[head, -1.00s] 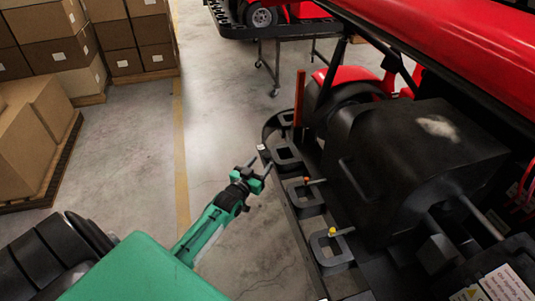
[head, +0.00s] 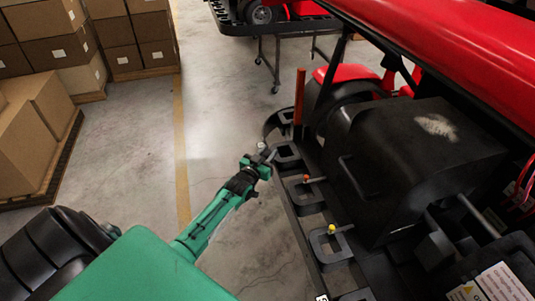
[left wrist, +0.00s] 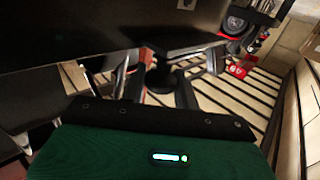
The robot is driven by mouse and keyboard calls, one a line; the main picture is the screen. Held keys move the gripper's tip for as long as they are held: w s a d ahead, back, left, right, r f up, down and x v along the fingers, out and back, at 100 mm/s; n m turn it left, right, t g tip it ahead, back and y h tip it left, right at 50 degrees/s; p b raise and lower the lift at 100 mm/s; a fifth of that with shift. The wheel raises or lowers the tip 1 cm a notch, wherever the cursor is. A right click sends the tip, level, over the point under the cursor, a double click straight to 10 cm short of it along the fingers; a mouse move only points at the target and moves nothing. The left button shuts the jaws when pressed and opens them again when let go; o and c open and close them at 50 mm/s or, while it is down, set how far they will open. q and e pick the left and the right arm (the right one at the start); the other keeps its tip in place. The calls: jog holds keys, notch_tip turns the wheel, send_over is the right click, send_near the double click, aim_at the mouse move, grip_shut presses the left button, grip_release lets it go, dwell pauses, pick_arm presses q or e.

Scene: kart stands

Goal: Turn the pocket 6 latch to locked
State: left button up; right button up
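My left gripper (head: 267,152) reaches in from the left in the head view, its tips at the outer edge of the farthest clear square black pocket (head: 287,163) on the kart stand's rail. In the left wrist view its two fingers (left wrist: 155,85) stand apart, with a dark round piece (left wrist: 160,77) showing between them; I cannot tell whether they touch it. Nearer pockets show an orange-tipped latch (head: 307,178) and a yellow-tipped latch (head: 332,228). No pocket number is readable, so I cannot tell which latch is number 6. My right gripper is not in view.
A large black housing (head: 415,170) and red bodywork (head: 450,50) fill the right side. An upright red-orange post (head: 299,97) stands behind the pockets. Cardboard boxes (head: 35,130) stand on pallets at left. The floor between is clear.

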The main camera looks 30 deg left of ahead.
pick_arm(q)
jog(key=shift+c, duration=0.3)
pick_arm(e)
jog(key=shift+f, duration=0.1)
